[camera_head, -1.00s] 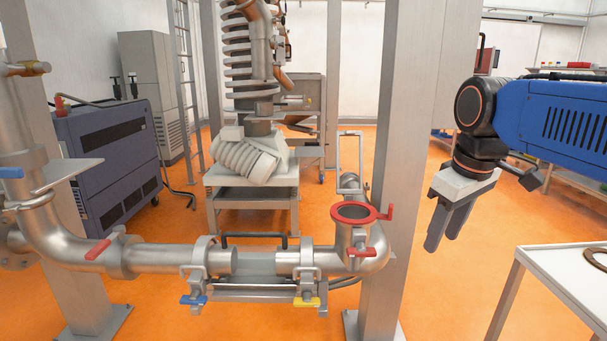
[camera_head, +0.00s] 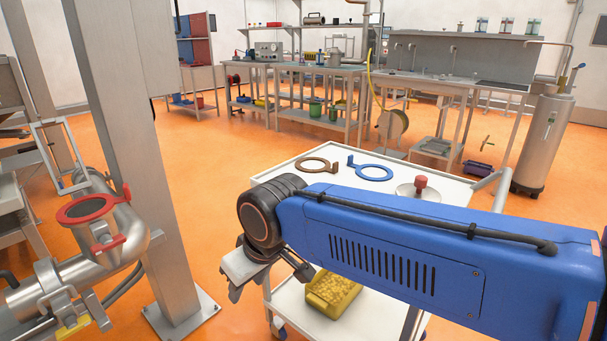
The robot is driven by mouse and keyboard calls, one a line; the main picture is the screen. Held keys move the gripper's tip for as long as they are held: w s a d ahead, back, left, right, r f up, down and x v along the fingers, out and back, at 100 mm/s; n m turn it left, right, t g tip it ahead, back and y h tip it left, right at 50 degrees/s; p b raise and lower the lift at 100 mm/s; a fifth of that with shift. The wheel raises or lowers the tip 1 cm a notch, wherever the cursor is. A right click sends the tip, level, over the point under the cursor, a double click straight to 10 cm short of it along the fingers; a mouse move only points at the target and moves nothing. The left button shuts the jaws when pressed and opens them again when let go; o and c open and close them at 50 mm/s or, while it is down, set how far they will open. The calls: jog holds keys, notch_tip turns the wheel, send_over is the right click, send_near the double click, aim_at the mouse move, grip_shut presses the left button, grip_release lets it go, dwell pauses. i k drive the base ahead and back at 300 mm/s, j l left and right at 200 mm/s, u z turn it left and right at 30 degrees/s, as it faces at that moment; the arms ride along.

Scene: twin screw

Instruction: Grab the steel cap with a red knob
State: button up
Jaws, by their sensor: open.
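The steel cap (camera_head: 407,191) with a red knob (camera_head: 421,182) lies on the white top of a cart (camera_head: 280,181), near its right side. My blue arm crosses in front of the cart and hides part of its top. My gripper (camera_head: 246,283) hangs pointing down at the cart's left front, to the left of the cap and well apart from it. Its jaws are open and nothing shows between them.
A brown ring (camera_head: 316,166) and a blue ring clamp (camera_head: 371,172) lie on the cart top left of the cap. A yellow bin (camera_head: 333,290) stands on the lower shelf. A steel post (camera_head: 135,150) and a red-rimmed pipe opening (camera_head: 88,208) stand left.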

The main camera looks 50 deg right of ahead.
aim_at(419, 190)
jog(key=k+z, duration=0.35)
jog(key=k, duration=0.25)
jog(key=z, duration=0.35)
jog(key=k+l+z, duration=0.15)
jog(key=z, duration=0.25)
jog(key=l+z, duration=0.1)
jog(key=z, duration=0.25)
jog(key=k+j, duration=0.4)
jog(key=j, duration=0.15)
jog(key=i+l, duration=0.35)
jog(key=l, duration=0.2)
